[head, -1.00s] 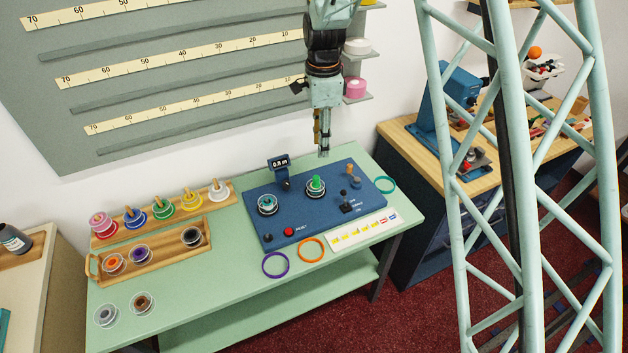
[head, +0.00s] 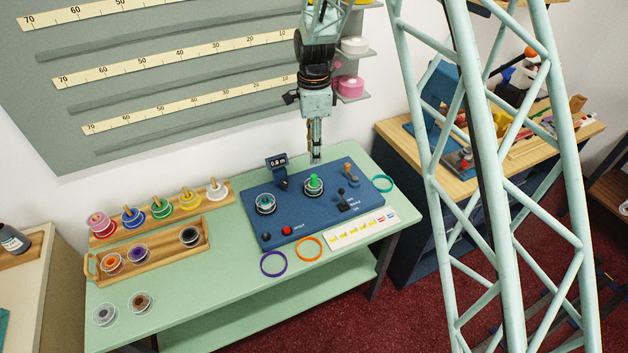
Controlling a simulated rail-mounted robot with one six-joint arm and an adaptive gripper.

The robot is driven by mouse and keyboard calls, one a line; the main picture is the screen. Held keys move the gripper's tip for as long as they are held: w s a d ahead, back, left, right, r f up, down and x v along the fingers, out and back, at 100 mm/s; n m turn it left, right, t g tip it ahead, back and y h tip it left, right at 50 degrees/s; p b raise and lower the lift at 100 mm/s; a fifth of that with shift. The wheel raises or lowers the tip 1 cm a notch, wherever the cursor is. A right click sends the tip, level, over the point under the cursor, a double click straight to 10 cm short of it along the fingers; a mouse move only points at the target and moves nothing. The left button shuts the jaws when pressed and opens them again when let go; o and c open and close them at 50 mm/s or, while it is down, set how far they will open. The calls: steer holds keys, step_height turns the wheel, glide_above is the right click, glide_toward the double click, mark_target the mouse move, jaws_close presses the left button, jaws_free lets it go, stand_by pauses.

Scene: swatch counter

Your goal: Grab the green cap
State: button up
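A green cap (head: 313,182) stands upright on a spool or spindle on the blue machine panel (head: 284,217), right of its middle. My gripper (head: 315,157) points down just above and slightly behind the cap in the picture, apart from it. Its fingers are seen edge-on and small, so I cannot tell how far apart they are. Nothing shows held in them. A second spindle (head: 265,203) with a dark and teal centre sits to the left on the same panel.
The panel also bears a small display (head: 277,162), a red button (head: 286,230) and levers (head: 346,200). A wooden rack (head: 161,212) and a wooden tray (head: 160,254) of spools stand left. Purple (head: 273,263), orange (head: 309,248) and teal (head: 383,183) rings lie around the panel.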

mark_target(314, 176)
steer(key=shift+f, duration=3.4)
steer(key=shift+s+f, duration=0.1)
steer(key=shift+f, duration=2.5)
steer(key=c, duration=0.7)
